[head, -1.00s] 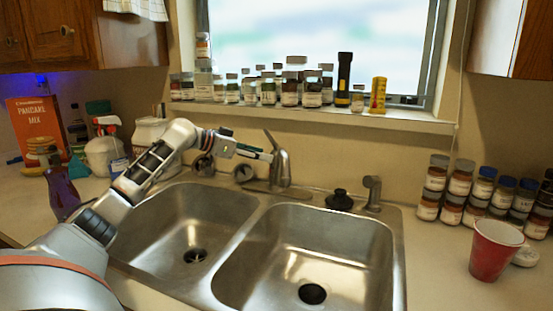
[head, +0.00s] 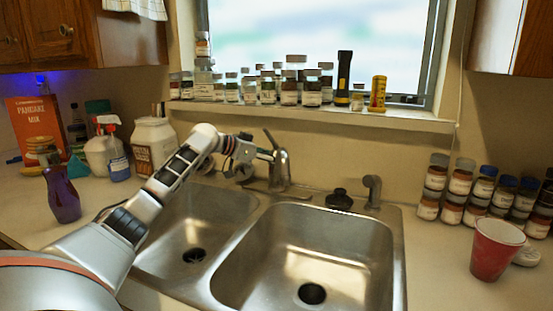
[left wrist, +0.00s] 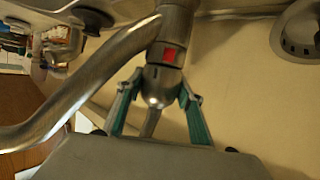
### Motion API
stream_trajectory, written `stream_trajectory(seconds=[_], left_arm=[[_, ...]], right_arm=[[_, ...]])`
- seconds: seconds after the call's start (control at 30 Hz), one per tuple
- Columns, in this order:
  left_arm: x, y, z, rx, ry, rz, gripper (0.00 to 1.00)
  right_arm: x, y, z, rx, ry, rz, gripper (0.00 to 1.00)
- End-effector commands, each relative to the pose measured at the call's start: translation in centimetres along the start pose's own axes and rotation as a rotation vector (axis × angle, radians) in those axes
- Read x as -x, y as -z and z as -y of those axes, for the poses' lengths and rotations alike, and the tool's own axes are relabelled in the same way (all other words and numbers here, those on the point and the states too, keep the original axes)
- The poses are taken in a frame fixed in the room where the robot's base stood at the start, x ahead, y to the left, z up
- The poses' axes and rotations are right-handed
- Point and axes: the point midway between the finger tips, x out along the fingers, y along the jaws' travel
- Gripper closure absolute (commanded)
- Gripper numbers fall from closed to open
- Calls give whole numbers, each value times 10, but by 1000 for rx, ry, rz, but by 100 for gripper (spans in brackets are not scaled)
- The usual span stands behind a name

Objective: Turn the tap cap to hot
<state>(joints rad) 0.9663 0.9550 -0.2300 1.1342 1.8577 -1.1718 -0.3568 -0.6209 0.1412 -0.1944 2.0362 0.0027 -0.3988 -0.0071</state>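The metal tap (head: 279,168) stands behind the divider of the double sink, its thin lever tilted up to the left. In the left wrist view, the rounded tap cap (left wrist: 160,84) sits beside a red mark on the tap body, with the lever pointing toward my palm. My left gripper (head: 266,152) is close to the tap's left side. Whether a finger touches the tap is unclear. My right gripper is not in view.
The sink (head: 325,215) lies below the tap. A black stopper (head: 339,200) and a sprayer (head: 373,192) stand to the right. Bottles and a flashlight (head: 344,78) line the windowsill behind. A purple bottle (head: 64,196) stands left of my arm; a red cup (head: 495,250) is at right.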

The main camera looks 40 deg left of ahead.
Motion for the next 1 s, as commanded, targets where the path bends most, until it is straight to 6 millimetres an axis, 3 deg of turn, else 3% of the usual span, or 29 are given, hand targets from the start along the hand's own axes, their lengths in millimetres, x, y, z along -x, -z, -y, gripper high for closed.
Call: stream_trajectory(seconds=[0.37,0.77,1.0], left_arm=[[0,1,4,-27,-84,2,85],[-1,-1,6,-97,-243,-1,85],[0,0,7,-120,-302,-6,85]], right_arm=[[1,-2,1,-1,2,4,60],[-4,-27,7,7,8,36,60],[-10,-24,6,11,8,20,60]])
